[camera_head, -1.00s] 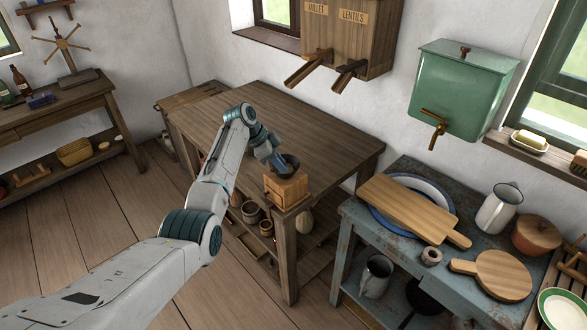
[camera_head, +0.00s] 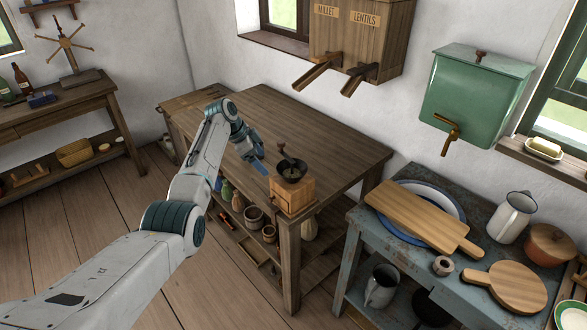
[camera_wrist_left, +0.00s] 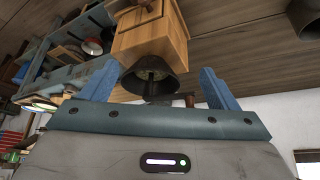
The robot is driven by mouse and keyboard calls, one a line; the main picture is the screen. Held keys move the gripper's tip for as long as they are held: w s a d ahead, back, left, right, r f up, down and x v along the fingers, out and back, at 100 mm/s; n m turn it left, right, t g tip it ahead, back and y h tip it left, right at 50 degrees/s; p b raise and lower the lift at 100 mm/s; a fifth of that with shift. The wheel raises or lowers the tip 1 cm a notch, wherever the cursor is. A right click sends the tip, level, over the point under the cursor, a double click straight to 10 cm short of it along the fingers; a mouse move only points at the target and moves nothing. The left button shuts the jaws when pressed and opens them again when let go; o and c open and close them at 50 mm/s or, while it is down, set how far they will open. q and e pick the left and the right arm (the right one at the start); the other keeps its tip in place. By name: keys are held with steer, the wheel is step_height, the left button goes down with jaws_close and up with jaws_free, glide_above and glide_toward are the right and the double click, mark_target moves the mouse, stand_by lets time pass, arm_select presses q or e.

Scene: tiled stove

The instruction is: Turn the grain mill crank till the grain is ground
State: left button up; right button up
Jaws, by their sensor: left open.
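The grain mill (camera_head: 292,196) is a small wooden box with a dark metal bowl on top, at the near right corner of the brown table (camera_head: 300,125). Its crank (camera_head: 283,153) rises above the bowl. My left gripper (camera_head: 258,162) is open and empty, just left of the bowl and apart from it. In the left wrist view the mill (camera_wrist_left: 150,38) appears upside down beyond and between the blue fingers, and a crank knob (camera_wrist_left: 189,100) shows below the bowl. Something pale shows in the bowl; I cannot tell how ground it is. My right gripper is out of view.
A wooden dispenser (camera_head: 360,40) marked millet and lentils hangs behind the table. A green tank (camera_head: 475,95) with a tap hangs at right above a blue-grey table (camera_head: 395,235) with boards and a mug. Most of the brown tabletop is clear.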

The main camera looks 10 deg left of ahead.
arm_select(q)
steer(key=shift+o, duration=0.4)
steer(key=shift+w+a+f, duration=0.15)
steer(key=shift+a+f, duration=0.05)
steer(key=shift+a, duration=0.1)
step_height(320, 180, up, 7)
steer(key=p, duration=0.5)
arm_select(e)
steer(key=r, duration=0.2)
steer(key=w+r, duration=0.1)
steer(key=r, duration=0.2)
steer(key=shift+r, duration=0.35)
